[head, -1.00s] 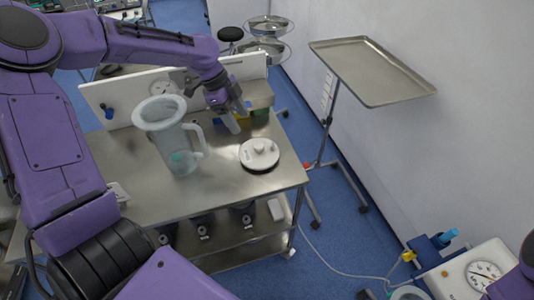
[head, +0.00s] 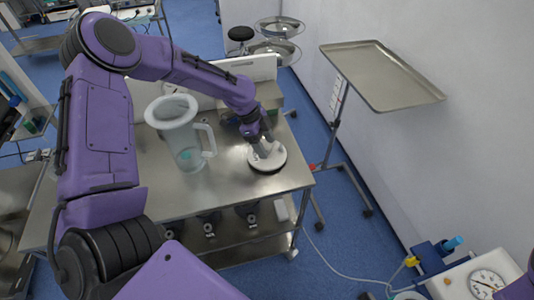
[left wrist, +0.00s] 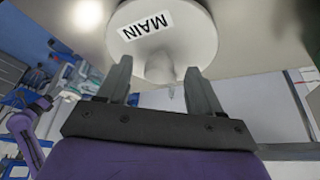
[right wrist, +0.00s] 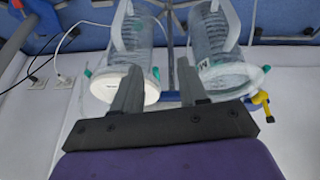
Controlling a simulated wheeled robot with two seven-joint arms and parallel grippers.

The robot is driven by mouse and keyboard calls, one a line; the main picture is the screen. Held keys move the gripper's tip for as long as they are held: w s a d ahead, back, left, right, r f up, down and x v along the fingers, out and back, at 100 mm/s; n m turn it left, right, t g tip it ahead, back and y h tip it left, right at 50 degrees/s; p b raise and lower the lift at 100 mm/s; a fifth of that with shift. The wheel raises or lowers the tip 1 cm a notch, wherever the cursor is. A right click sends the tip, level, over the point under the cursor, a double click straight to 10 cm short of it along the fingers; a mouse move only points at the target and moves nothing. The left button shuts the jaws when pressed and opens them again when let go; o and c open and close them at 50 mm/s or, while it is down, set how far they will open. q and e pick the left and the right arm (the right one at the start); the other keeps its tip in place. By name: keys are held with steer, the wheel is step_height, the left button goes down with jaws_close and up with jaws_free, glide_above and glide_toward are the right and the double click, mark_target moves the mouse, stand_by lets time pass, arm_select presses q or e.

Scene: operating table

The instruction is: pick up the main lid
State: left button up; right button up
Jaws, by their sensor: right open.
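The main lid (head: 274,162) is a white round disc lying on the steel table, near its right end. In the left wrist view the lid (left wrist: 192,40) carries a "MAIN" label and a round knob (left wrist: 160,66). My left gripper (head: 263,149) is over the lid. In its wrist view the fingers (left wrist: 160,78) are open, one on each side of the knob, with gaps visible. My right gripper (right wrist: 160,85) is open and empty in its own wrist view, away from the lid.
A clear jug (head: 183,140) stands on the table (head: 160,195) left of the lid. A low white panel runs behind it. A steel tray on a stand (head: 385,75) is at the right. Two clear canisters (right wrist: 125,50) show beyond my right gripper.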

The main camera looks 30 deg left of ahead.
arm_select(q)
jaws_close()
steer(key=shift+r, duration=0.1)
